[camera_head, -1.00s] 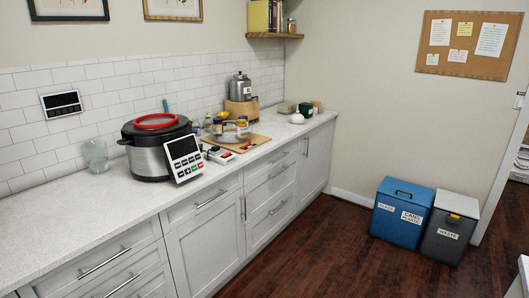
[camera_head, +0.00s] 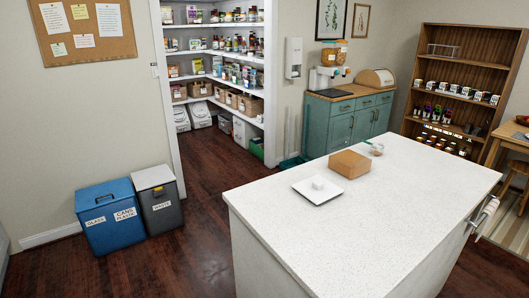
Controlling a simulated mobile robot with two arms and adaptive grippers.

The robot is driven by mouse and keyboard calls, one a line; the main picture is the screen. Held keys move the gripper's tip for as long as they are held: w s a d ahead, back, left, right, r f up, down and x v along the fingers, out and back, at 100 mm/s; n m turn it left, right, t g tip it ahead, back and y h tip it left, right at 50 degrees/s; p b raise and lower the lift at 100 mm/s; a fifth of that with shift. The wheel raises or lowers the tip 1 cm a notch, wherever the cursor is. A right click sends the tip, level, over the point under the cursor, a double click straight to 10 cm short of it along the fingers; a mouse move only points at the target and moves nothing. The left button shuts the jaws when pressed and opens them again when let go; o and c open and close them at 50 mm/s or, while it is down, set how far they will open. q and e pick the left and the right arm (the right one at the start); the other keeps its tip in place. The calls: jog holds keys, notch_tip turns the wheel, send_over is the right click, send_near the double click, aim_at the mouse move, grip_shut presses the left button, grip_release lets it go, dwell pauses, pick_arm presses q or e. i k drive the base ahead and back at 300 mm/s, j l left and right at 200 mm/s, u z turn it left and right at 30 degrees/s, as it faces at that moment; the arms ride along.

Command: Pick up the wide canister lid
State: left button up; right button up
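I cannot make out a wide canister lid for certain in this view. On the white island top, a flat white square piece (camera_head: 312,192) lies with a small white rounded object (camera_head: 318,183) on it; I cannot tell whether either is a lid. A brown box (camera_head: 349,164) sits just behind it, and a small clear glass dish (camera_head: 376,149) stands farther back. Neither of my grippers shows in the head view.
The island (camera_head: 420,190) fills the right foreground. A blue bin (camera_head: 108,222) and a grey bin (camera_head: 160,205) stand at the left wall. An open pantry (camera_head: 215,70), teal cabinet (camera_head: 345,125) and wooden shelf unit (camera_head: 450,65) are behind. Dark floor is clear between bins and island.

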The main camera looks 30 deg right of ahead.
aim_at(330, 191)
jog(key=i+z, duration=0.15)
jog(key=z, duration=0.25)
jog(key=i+j+z, duration=0.1)
jog(key=z, duration=0.3)
jog(key=i+j+z, duration=0.1)
jog(key=j+z, duration=0.15)
jog(key=z, duration=0.15)
jog(key=i+j+z, duration=0.1)
jog(key=z, duration=0.3)
jog(key=j+z, duration=0.4)
jog(key=i+l, duration=0.05)
jog(key=l, duration=0.05)
